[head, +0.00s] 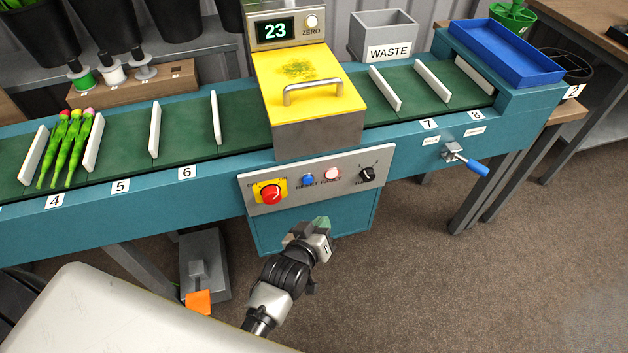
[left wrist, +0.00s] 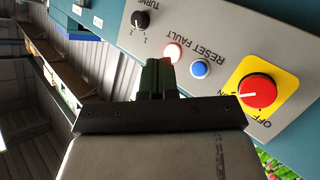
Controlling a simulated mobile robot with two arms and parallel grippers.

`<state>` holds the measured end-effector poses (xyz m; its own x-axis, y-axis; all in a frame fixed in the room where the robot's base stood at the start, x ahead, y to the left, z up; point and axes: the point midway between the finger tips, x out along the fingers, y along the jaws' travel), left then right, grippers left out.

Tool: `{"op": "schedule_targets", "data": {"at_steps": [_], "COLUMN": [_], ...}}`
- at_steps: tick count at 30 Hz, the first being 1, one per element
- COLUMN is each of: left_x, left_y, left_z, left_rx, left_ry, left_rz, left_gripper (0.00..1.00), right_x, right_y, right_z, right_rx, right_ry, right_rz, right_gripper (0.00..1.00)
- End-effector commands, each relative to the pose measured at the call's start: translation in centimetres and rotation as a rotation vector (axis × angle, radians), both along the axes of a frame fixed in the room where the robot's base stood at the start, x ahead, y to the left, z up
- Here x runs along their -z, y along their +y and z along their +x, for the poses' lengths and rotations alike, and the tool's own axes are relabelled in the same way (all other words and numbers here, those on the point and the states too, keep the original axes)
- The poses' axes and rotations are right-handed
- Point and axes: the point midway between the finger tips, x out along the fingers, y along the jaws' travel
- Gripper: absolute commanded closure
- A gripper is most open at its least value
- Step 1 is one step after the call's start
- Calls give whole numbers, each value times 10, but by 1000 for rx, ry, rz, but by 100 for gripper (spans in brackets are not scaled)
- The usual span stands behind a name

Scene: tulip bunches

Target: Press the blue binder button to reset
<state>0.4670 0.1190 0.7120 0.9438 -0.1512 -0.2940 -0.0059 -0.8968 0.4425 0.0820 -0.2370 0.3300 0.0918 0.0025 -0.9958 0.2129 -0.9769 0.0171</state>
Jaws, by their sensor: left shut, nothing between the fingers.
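The blue reset button (head: 308,180) sits on the grey control panel (head: 350,190), between the red rotary switch (head: 271,194) and the pale pink fault light (head: 332,173). My left gripper (head: 322,225) is shut and empty, in front of and below the panel in the head view, apart from the button. In the left wrist view, where the panel appears upside down, my shut fingertips (left wrist: 157,72) point toward it near the fault light (left wrist: 172,52). The blue button (left wrist: 200,69) is just right of them and fully visible. My right gripper is not in view.
A black knob (head: 367,174) is on the panel's right side. A blue-handled crank (head: 465,160) juts from the conveyor front further right. A grey pedal unit (head: 205,262) with an orange tag stands on the floor. Tulips (head: 67,148) lie on the belt at left.

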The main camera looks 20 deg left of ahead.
Motion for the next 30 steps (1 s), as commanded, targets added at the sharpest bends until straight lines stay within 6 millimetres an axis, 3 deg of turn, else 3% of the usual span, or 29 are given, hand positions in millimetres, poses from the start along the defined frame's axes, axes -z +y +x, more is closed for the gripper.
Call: {"op": "schedule_targets", "data": {"at_steps": [11, 24, 30], "left_x": [1, 3, 1], "left_y": [3, 36, 46], "left_z": [5, 53, 68], "left_rx": [1, 0, 1], "left_ry": [0, 0, 2], "left_rz": [2, 4, 3], "left_gripper": [100, 100, 100], "right_x": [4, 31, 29], "right_y": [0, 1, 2], "right_z": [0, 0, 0], "right_rx": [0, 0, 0], "right_ry": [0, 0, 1], "right_rz": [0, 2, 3], "right_gripper": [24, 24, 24]}}
